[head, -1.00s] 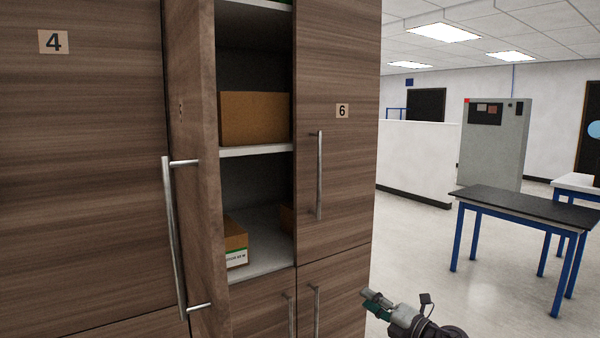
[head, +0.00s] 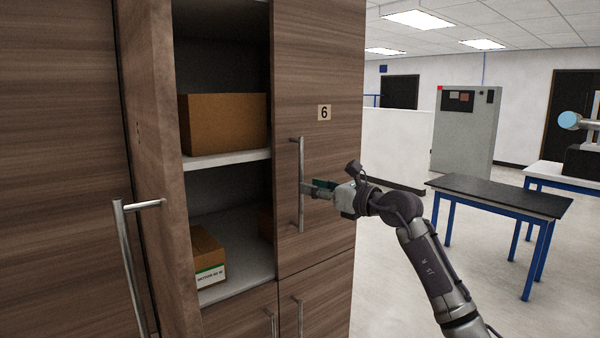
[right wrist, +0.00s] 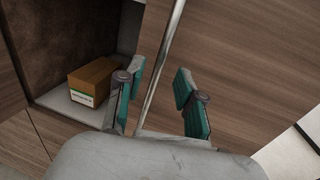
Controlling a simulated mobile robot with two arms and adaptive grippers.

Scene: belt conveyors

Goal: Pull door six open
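Door six (head: 325,165) is a brown wood-grain cabinet door with a "6" label, and it is closed. Its upright metal handle (head: 301,185) is on the door's left side. My right gripper (head: 313,188) is at the handle, coming from the right. In the right wrist view the handle (right wrist: 163,65) runs between the two teal-padded fingers of my right gripper (right wrist: 158,98), which stand apart with gaps beside the bar. My left gripper is out of view.
The neighbouring door (head: 160,170) stands open at the left, its long handle (head: 130,260) jutting out. Shelves behind it hold cardboard boxes (head: 222,122). A dark-topped table (head: 500,196) and a grey cabinet (head: 465,130) stand at the right. Floor between is clear.

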